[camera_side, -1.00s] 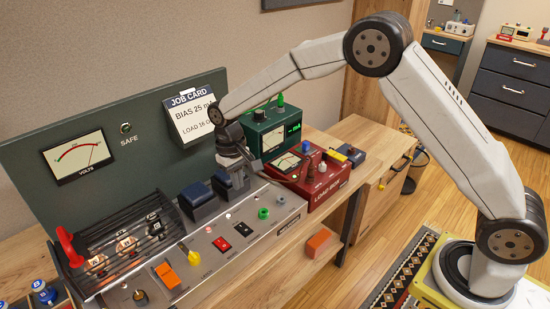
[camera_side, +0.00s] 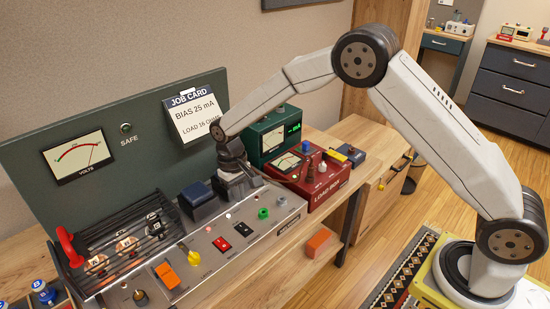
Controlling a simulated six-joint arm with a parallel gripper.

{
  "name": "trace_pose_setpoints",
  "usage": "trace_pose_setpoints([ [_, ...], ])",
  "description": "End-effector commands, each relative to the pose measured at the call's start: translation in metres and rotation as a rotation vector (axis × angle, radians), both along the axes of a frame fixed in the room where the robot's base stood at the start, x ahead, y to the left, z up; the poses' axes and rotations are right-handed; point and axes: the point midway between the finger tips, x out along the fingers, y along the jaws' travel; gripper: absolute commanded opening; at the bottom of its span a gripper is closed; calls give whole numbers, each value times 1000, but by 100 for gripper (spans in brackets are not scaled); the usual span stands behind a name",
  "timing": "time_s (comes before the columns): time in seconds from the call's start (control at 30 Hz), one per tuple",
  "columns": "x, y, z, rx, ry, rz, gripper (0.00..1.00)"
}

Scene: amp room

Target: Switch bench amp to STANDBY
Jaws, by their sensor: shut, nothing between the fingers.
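The bench amp (camera_side: 207,268) is a grey metal chassis with a dark green back panel (camera_side: 80,130). I cannot read the small labels, so no STANDBY mark is legible. My gripper (camera_side: 240,186) is shut and empty, pointing down at the right rear of the amp deck, beside a dark blue transformer (camera_side: 200,201). It hides part of the deck there, and I cannot tell whether its fingertips touch anything.
A wire cage (camera_side: 125,243) covers the tubes at left, with a red lever (camera_side: 68,245) beside it. The job card (camera_side: 195,116) hangs near my wrist. A green meter box (camera_side: 275,135) and red load box (camera_side: 325,185) stand to the right.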

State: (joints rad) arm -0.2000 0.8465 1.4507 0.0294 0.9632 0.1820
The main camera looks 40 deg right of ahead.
Motion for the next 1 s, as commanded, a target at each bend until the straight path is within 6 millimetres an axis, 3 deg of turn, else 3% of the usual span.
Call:
trace_pose_setpoints([
  [0.3,-7,0,-50,-1,4,0,0],
  [0.6,-12,0,-88,0,3,1,0],
  [1.0,-13,0,-101,1,1,1,0],
])
